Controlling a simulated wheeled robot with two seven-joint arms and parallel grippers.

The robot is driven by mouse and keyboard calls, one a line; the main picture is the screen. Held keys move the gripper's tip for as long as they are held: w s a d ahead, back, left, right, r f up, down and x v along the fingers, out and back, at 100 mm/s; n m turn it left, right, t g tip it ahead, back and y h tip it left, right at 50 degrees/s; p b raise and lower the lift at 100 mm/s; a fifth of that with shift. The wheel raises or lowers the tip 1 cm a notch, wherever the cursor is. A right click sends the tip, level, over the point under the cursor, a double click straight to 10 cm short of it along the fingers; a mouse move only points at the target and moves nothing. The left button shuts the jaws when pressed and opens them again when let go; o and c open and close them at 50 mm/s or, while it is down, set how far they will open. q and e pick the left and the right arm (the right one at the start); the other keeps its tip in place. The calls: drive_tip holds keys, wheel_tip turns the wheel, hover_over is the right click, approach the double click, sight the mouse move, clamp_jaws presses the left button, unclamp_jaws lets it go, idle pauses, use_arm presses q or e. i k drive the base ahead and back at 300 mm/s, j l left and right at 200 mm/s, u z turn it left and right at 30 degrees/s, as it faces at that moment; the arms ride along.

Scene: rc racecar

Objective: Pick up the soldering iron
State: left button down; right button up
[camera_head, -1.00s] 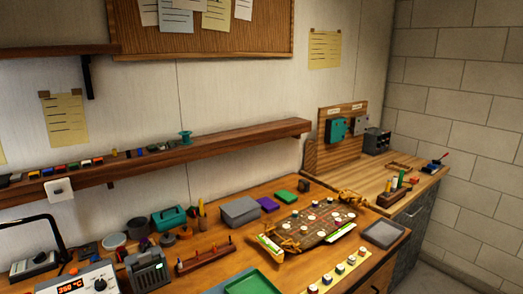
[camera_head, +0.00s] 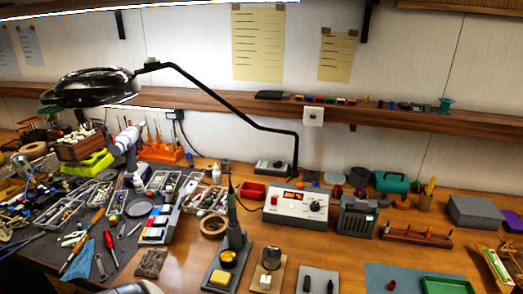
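The soldering iron (camera_head: 232,208) has a green-grey handle and stands upright in its holder, handle up. The holder's dark base (camera_head: 212,262) carries a yellow sponge (camera_head: 220,279) at the front. The iron's tip is hidden inside the holder. A white soldering station (camera_head: 297,204) with a red lit display and a knob stands just to the right behind it. Neither of my grippers can be made out in this view.
A roll of tape (camera_head: 213,226) lies left of the iron. A wooden block stand (camera_head: 268,268) is close on its right. Screwdrivers and small bins crowd the dark mat (camera_head: 128,256) at left. A black lamp arm (camera_head: 232,112) reaches overhead.

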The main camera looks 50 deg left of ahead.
sight(233, 222)
drive_tip(key=u, duration=1.8)
drive_tip(key=i+l+z, duration=0.15)
drive_tip(key=l, duration=0.2)
drive_tip(key=l+z, duration=0.15)
drive_tip(key=l, duration=0.25)
drive_tip(key=i+l+z, duration=0.15)
drive_tip(key=l, duration=0.2)
drive_tip(key=i+l+z, duration=0.15)
drive_tip(key=u, duration=1.5)
drive_tip(key=j+u, duration=0.1)
drive_tip(key=j, duration=0.55)
drive_tip(key=i+j, duration=0.15)
drive_tip(key=j, duration=0.45)
drive_tip(key=k+j+u, duration=0.05)
